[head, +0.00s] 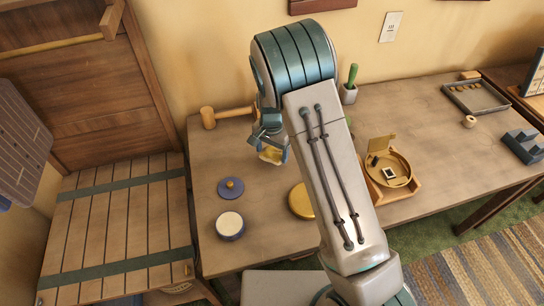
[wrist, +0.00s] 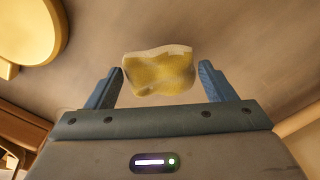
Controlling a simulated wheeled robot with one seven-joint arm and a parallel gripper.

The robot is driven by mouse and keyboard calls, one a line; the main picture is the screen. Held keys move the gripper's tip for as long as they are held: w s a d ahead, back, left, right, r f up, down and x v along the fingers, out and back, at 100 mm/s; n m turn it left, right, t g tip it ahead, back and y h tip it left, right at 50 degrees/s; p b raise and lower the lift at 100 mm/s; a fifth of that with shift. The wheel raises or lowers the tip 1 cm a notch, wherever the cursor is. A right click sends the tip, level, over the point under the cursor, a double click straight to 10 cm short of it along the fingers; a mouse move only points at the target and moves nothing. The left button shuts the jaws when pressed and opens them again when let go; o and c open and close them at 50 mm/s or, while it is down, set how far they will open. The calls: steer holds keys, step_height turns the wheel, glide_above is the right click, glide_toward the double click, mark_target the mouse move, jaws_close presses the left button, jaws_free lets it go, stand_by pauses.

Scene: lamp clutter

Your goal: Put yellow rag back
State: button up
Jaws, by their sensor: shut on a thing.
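The yellow rag (wrist: 158,72) is a small crumpled cloth with a paler edge. It sits between the fingers of my gripper (wrist: 161,68), which is shut on it. In the head view the rag (head: 271,156) shows just below my gripper (head: 268,147), over the left part of the wooden table (head: 272,247). In the wrist view the rag appears held clear of the surface behind it. My arm hides part of the table's middle.
A wooden mallet (head: 228,115) lies behind the gripper. A blue lid (head: 231,188), a cream-topped round container (head: 230,226) and a yellow disc (head: 301,202) stand nearer. A wooden holder with a round tray (head: 402,172) is right of my arm. Bare tabletop lies along the front left.

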mark_target(272, 158)
steer(key=shift+f, duration=1.85)
steer(key=shift+f, duration=0.1)
steer(key=shift+f, duration=0.15)
steer(key=o, duration=1)
steer(key=shift+r, duration=0.2)
